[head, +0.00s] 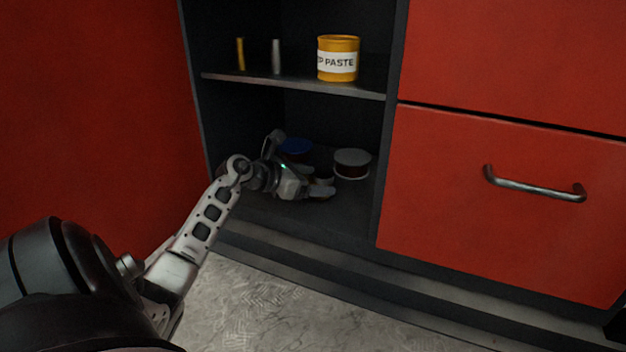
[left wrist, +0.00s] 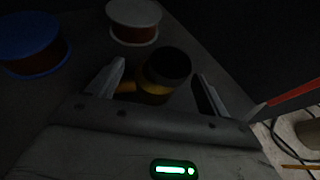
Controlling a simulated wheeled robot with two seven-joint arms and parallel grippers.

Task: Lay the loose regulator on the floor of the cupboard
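The regulator (left wrist: 165,72), yellow with a dark round cap, shows in the left wrist view between the fingers of my left gripper (left wrist: 160,82). The fingers stand wide apart on either side of it, with a dark gap on the right; its yellow stub reaches close to the left finger. In the head view my left gripper (head: 326,186) is low inside the cupboard, just above its floor (head: 335,215), and largely hides the regulator. Whether the regulator touches the floor is hard to tell in the dark. My right gripper is in neither view.
A blue-rimmed spool (head: 296,147) and a white-rimmed spool (head: 352,163) stand behind the gripper on the cupboard floor. The shelf (head: 300,84) above holds a yellow paste tin (head: 338,58) and two small upright pieces. A red drawer (head: 480,200) is to the right.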

